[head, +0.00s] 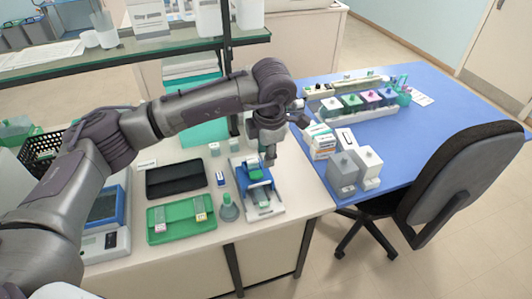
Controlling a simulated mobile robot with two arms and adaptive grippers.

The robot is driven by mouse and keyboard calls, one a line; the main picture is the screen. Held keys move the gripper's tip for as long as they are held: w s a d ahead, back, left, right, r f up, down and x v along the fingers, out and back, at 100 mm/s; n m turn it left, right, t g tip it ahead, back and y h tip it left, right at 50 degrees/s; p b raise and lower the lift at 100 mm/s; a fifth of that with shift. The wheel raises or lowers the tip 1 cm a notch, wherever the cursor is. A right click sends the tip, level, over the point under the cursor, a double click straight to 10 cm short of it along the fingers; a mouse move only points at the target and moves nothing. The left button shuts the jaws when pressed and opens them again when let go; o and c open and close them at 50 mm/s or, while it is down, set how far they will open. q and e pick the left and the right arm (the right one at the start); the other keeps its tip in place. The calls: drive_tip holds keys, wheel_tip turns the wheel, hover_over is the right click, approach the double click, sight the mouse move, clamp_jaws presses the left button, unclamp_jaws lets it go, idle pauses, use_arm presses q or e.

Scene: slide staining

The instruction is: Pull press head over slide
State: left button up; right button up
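A small press device (268,212) with a pale grey base stands near the right end of the white bench. Its blue and green press head (256,173) sits toward the far part of the base. My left gripper (270,160) points down at the far right side of the press head, very close to it. I cannot tell whether they touch. The fingertips are small and partly merged in the view, so their opening is unclear. A slide under or near the head cannot be made out for certain. My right gripper is out of view.
A green tray (181,233) with small slide boxes and a black case (174,179) lie left of the press. A grey-green funnel-like piece (228,212) stands just beside it. A shelf (130,52) spans behind.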

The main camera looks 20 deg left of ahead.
use_arm(q)
wheel_tip(320, 180, up, 12)
drive_tip(key=s+d, duration=0.1)
drive_tip(key=shift+s, duration=0.35)
drive_tip(key=shift+d+f, duration=0.1)
